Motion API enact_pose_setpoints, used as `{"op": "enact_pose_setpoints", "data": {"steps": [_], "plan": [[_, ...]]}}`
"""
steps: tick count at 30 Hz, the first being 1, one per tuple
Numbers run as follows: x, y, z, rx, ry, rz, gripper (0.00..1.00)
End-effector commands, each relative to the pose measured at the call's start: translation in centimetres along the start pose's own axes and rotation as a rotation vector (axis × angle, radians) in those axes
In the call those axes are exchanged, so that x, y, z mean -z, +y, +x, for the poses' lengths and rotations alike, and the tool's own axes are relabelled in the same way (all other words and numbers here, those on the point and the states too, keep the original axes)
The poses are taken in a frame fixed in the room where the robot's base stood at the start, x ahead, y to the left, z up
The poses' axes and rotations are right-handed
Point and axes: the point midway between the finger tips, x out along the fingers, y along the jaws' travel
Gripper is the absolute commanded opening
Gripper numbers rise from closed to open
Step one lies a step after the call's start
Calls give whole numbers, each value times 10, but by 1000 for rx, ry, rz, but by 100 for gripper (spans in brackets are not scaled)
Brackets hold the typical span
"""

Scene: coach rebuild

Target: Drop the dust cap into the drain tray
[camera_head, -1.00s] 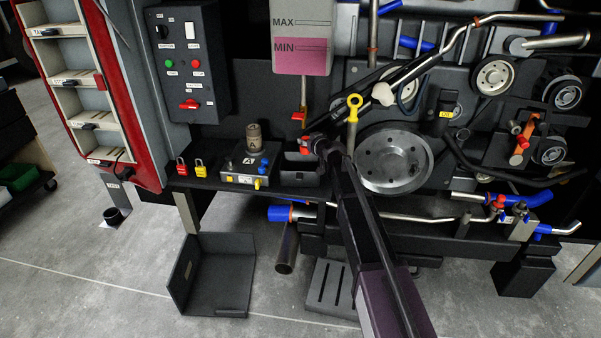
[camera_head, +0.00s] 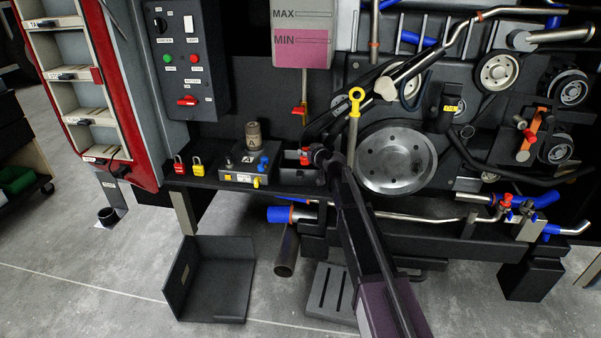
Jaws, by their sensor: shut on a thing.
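My gripper (camera_head: 316,156) is dark and small in the picture, at the far end of my arm, just above the shelf. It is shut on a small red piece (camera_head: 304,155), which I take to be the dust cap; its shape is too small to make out. The red piece shows at or just above the right part of a small black open-topped box (camera_head: 291,176) on the shelf, which appears to be the drain tray. I cannot tell whether the piece touches the box. My arm and gripper hide the area to the right.
Left of the box stands a grey block (camera_head: 235,176) with a brown cylinder (camera_head: 253,134) and blue and yellow fittings. Red and yellow padlocks sit farther left. A yellow-ringed dipstick (camera_head: 355,98) and a large grey disc (camera_head: 408,165) are close right. A dark walled tray (camera_head: 215,300) lies on the floor.

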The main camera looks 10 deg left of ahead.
Motion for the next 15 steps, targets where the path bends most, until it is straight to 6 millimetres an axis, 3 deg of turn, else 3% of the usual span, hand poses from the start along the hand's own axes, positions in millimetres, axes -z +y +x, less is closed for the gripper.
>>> {"op": "enact_pose_setpoints", "data": {"steps": [7, 8, 9, 11, 15], "plan": [[0, 0, 0, 0, 0, 0, 0], [0, 0, 0, 0, 0, 0, 48], [0, 0, 0, 0, 0, 0, 60], [0, 0, 0, 0, 0, 0, 78], [0, 0, 0, 0, 0, 0, 79]]}}
